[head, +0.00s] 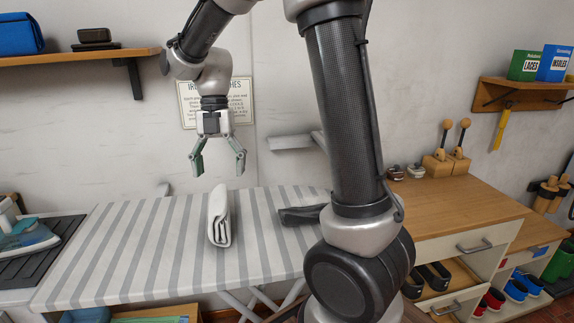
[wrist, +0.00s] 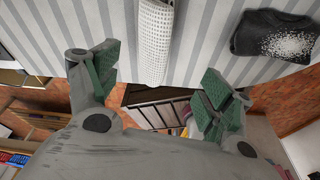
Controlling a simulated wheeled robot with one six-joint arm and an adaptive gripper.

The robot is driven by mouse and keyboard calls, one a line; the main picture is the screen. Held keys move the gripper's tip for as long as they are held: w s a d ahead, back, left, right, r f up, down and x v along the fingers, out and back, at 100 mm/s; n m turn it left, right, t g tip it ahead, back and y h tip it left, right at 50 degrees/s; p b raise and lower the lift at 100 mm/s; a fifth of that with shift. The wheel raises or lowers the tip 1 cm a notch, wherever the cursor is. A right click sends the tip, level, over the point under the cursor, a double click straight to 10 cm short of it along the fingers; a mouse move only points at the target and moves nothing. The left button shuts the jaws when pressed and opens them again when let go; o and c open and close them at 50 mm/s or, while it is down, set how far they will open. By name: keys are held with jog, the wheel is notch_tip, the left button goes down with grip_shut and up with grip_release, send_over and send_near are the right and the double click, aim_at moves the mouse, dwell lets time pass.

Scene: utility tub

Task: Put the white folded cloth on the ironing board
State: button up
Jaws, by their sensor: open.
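My gripper (head: 218,160) is open and empty, raised well above the cloth and the board. In the wrist view the cloth (wrist: 156,40) shows at the top centre, beyond and between the open fingers (wrist: 160,85), with a waffle-like texture. The cloth rests on the striped cover (wrist: 215,25) and is apart from the fingers.
A dark folded garment (head: 302,214) lies on the board right of the cloth; its pale speckled patch shows in the wrist view (wrist: 285,45). An iron (head: 28,238) stands at the left end. A wooden-topped cabinet (head: 460,208) stands right, beyond my arm. Shelves hang on the wall.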

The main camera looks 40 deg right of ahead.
jog(key=s+d+r+m+t, duration=0.2)
jog(key=s+d+m, duration=0.2)
jog(key=m, duration=0.5)
jog(key=s+d+r+m+t+h, duration=0.1)
jog(key=s+d+m, duration=0.3)
jog(key=s+m, duration=0.5)
jog(key=s+d+r+m+t, duration=0.3)
jog(key=s+m, duration=0.3)
jog(key=m, duration=0.5)
jog(key=shift+s+d+t, duration=0.2)
jog(key=shift+d+t, duration=0.3)
jog(key=shift+d, duration=0.25)
jog(key=shift+r, duration=0.1)
